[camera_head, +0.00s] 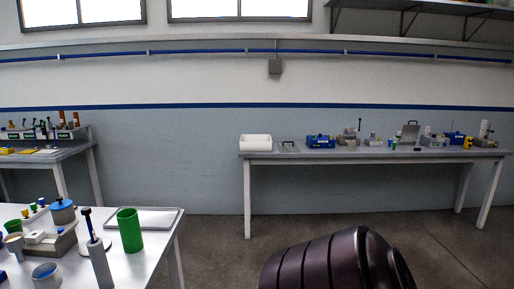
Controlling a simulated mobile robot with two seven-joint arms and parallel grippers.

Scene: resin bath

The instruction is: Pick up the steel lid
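Two grey metal-looking things on the far right table could be the steel lid; they are too small to tell which. One is a flat grey piece with a small raised handle (289,147), lying next to a white tub. The other is an upright grey plate with a handle on top (410,132), farther right among small items. Neither of my grippers is in view.
The long far table (340,155) stands against the wall and holds a white tub (256,142), a blue box (320,142) and several small items. A nearer white table at lower left holds a green cup (130,231) and a tray (146,218). Open floor lies between.

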